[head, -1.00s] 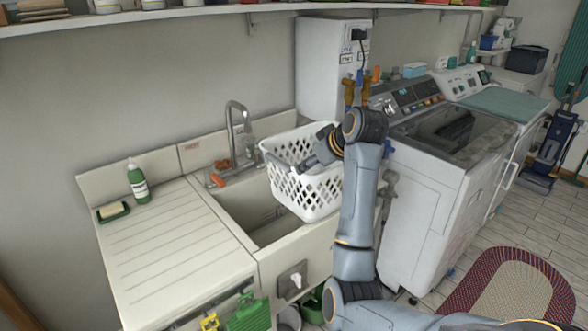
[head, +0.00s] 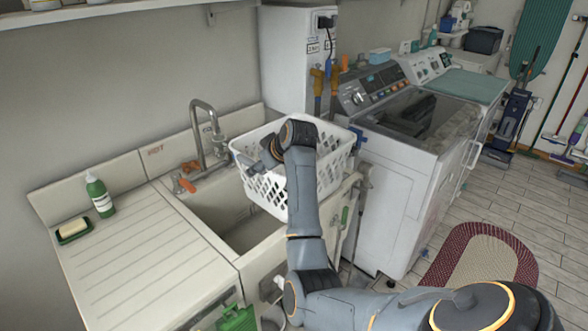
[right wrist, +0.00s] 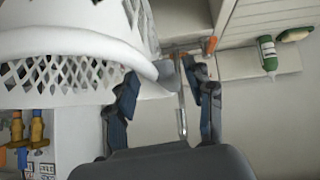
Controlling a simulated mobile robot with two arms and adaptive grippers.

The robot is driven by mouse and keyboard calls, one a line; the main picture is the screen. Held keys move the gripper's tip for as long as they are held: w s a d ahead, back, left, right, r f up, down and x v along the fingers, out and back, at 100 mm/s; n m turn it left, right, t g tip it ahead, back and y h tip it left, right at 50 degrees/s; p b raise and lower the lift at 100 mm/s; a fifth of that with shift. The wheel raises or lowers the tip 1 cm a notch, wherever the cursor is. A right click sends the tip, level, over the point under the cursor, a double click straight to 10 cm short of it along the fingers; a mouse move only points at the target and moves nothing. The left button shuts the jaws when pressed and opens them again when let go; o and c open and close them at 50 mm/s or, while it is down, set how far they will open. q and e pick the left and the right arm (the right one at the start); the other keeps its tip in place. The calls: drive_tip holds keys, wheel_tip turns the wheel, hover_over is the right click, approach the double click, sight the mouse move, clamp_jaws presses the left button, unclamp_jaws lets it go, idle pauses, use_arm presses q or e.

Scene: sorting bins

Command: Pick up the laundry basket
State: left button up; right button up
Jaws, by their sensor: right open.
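The white laundry basket (head: 335,180) rests tilted over the right end of the sink (head: 238,238). It has a lattice of diamond holes and a smooth rim. My right gripper (head: 262,158) is at the basket's left part, close to its rim; my forearm hides the middle of the basket. In the right wrist view, the open fingers of my right gripper (right wrist: 165,95) stand apart, and the basket (right wrist: 70,75) fills the upper left. Its rim reaches the left finger; I cannot tell whether they touch. My left gripper is not in view.
A tap (head: 205,130) stands behind the sink, left of the basket. A green bottle (head: 100,195) and a soap dish (head: 74,230) are on the ribbed drainboard (head: 140,265). A washing machine (head: 400,190) stands close on the right. A rug (head: 480,258) lies on the floor.

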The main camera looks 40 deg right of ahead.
drive_tip(key=shift+w+a+f+p, duration=0.2)
drive_tip(key=shift+w+p, duration=0.1)
drive_tip(key=shift+w, duration=0.1)
drive_tip(key=shift+w+a+f+p, duration=0.1)
drive_tip(key=shift+w+f+p, duration=0.1)
drive_tip(key=shift+w+p, duration=0.15)
drive_tip(key=shift+x, duration=1.25)
drive_tip(key=shift+w+f, duration=0.2)
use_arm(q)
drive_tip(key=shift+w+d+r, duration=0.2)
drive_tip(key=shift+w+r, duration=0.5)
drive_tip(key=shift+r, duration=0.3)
use_arm(e)
clamp_jaws()
drive_tip(key=shift+f, duration=0.1)
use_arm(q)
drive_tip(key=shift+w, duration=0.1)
